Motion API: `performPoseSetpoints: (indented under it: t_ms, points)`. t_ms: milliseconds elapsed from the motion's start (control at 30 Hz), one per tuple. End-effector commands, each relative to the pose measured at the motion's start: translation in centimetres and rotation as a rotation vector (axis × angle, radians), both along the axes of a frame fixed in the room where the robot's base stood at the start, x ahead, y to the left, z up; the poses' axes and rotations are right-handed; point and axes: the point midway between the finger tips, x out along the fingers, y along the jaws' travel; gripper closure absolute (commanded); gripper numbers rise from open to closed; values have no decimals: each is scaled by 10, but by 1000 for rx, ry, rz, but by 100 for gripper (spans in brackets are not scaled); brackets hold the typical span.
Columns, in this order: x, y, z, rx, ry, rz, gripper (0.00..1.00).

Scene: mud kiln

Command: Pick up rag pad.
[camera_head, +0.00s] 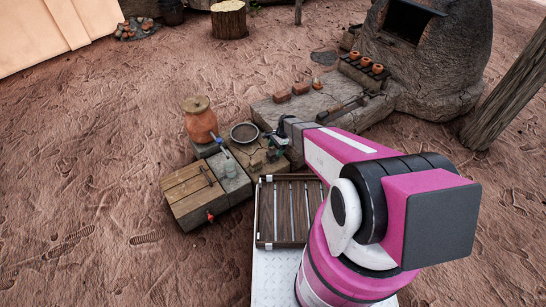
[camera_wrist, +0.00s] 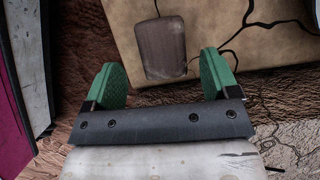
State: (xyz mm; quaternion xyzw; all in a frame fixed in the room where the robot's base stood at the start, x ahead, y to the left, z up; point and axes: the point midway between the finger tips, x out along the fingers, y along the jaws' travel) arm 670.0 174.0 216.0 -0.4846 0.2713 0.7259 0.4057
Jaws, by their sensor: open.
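A flat, brown-grey rectangular pad with rounded corners (camera_wrist: 162,46), which looks like the rag pad, lies on a tan, cracked slab (camera_wrist: 245,50) in the wrist view. My gripper (camera_wrist: 162,78) is open, with one green finger to each side of the pad's near end. The fingers do not visibly touch it, and nothing is held. How high they are above the slab I cannot tell. In the head view my gripper (camera_head: 276,141) is small beside the round pan, and I cannot make out the pad there.
A round pan (camera_head: 244,132), a clay jar (camera_head: 201,124) and a wooden-topped block (camera_head: 191,187) stand left of my gripper. A slatted wooden tray (camera_head: 264,215) lies nearer. A stone ledge with bricks (camera_head: 300,88) and a kiln (camera_head: 440,55) are behind. Open ground lies left.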

Motion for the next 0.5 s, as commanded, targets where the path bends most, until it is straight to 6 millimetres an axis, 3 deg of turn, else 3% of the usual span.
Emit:
performPoseSetpoints:
  t_ms: [233, 500]
  points:
    - [0, 5, -16, 0, 0, 2, 19]
    - [-4, 15, -51, 0, 0, 2, 19]
